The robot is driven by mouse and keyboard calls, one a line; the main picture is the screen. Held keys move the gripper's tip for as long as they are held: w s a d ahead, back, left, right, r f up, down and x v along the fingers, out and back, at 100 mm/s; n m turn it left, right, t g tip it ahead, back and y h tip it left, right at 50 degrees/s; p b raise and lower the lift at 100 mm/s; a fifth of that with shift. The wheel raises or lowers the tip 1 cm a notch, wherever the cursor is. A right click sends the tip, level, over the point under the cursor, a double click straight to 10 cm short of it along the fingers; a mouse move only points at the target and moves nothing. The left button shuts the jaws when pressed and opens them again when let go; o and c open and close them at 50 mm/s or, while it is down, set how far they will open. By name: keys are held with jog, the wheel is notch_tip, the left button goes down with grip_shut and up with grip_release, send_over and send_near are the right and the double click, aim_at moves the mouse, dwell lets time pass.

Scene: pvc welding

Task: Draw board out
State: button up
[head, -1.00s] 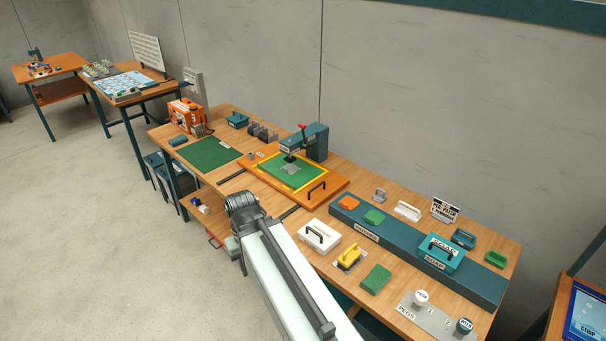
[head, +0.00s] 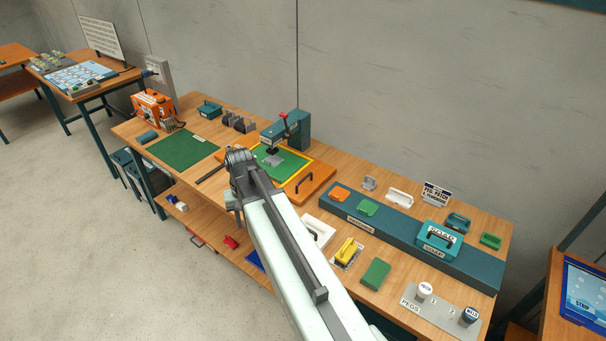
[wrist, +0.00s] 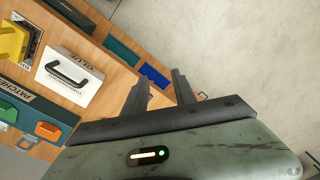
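The board (head: 318,180) is a flat orange panel on the bench with a yellow-edged green sheet (head: 293,168) and a black handle (head: 304,183) near its front right. A grey piece (head: 272,160) lies on the sheet below the teal press (head: 290,130) with a red lever. My arm's end covers the board's left front part in the head view. My gripper (wrist: 160,84) shows in the wrist view, with its two dark fingers apart and nothing between them. In the head view its fingers cannot be made out. The board cannot be made out in the wrist view.
The white GLUE box (wrist: 75,80) and a yellow tool (head: 347,252) stand right of my arm. A teal PATCHES block (head: 375,222) lies along the bench. A green mat (head: 183,149) lies left; open floor is in front.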

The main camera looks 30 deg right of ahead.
jog(key=w+d+r+m, duration=0.1)
jog(key=w+d+m, duration=0.65)
jog(key=d, duration=0.85)
jog(key=m+t+p, duration=0.1)
jog(key=m+t, duration=0.1)
jog(key=m, duration=0.1)
send_near(305, 178)
jog(key=b+x, duration=0.7)
jog(key=x, duration=0.1)
jog(key=shift+d+b, duration=0.1)
jog(key=shift+b, duration=0.2)
jog(key=shift+r, duration=0.15)
jog(key=shift+c, duration=0.3)
grip_shut()
